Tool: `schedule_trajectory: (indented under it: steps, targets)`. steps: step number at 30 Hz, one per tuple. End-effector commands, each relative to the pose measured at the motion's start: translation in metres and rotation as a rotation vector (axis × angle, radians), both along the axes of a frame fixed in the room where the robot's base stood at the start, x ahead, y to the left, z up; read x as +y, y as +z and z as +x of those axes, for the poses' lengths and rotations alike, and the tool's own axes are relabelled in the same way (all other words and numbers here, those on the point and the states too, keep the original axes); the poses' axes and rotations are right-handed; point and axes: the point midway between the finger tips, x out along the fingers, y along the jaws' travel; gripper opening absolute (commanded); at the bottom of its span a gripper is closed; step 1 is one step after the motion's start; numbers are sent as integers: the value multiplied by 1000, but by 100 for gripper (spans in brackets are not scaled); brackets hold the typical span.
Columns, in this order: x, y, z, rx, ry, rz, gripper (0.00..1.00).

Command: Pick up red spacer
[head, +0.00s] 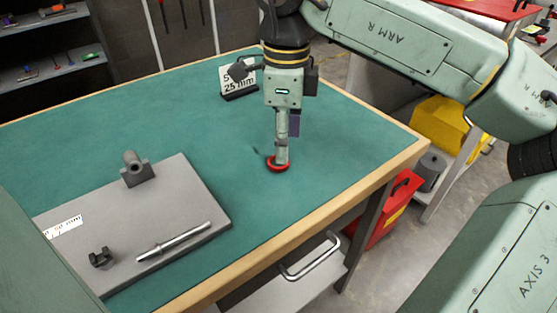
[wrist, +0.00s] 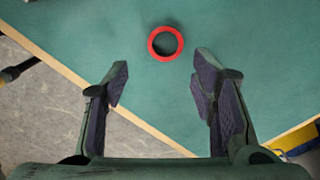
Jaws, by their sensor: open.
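The red spacer (head: 270,164), a flat ring with an open centre, lies on the green table top near its right side. In the wrist view the red spacer (wrist: 152,44) is wholly visible, up the picture from the gap between my fingertips and closer to the right finger. My gripper (head: 281,160) points down and its fingers overlap part of the ring in the head view. In the wrist view my gripper (wrist: 162,78) is open, with nothing between its fingers. The height of the fingertips above the table is hard to tell.
A grey plate (head: 190,190) on the left bears a holder with a tube (head: 137,168), a metal rod (head: 175,242) and a dark clip (head: 101,258). A sign (head: 238,78) stands behind my gripper. The table's wooden edge (head: 330,220) is close by.

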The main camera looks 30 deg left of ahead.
Motion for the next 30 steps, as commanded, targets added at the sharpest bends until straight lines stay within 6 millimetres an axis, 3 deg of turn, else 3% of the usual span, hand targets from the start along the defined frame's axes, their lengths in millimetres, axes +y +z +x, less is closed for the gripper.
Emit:
schedule_trajectory:
  steps: [9, 17, 30]
  targets:
    - [9, -41, 2, 2, 1, -1, 52]
    - [9, -45, 2, 0, 0, 0, 52]
    - [9, -45, 2, 0, 0, 0, 24]
